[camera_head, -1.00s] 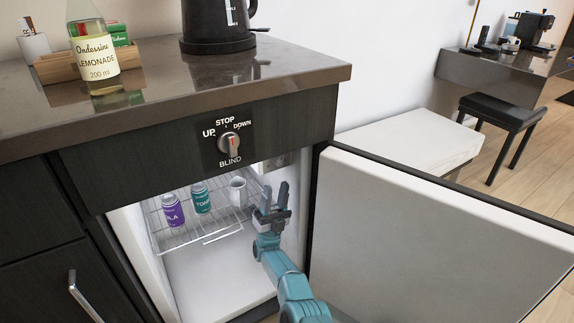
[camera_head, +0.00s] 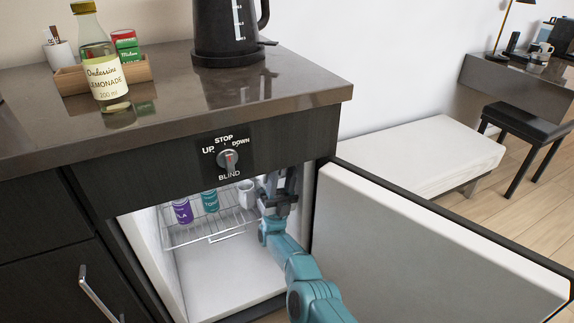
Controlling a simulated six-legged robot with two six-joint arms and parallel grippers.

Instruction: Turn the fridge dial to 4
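The small fridge (camera_head: 230,270) stands open under the counter, with its white door (camera_head: 430,245) swung out to the right. No numbered fridge dial can be made out; the upper right of the interior is partly hidden by my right gripper. My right gripper (camera_head: 281,181) is inside the opening at the upper right, fingers pointing up and apart, just right of a white mug. Nothing is visible between the fingers. My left gripper is not in view.
A knob labelled BLIND (camera_head: 228,160) is on the panel above the opening. The wire shelf (camera_head: 205,237) holds a purple can (camera_head: 182,211), a teal can (camera_head: 210,201) and the white mug (camera_head: 246,194). A lemonade bottle (camera_head: 104,75) and black kettle (camera_head: 226,30) stand on the counter.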

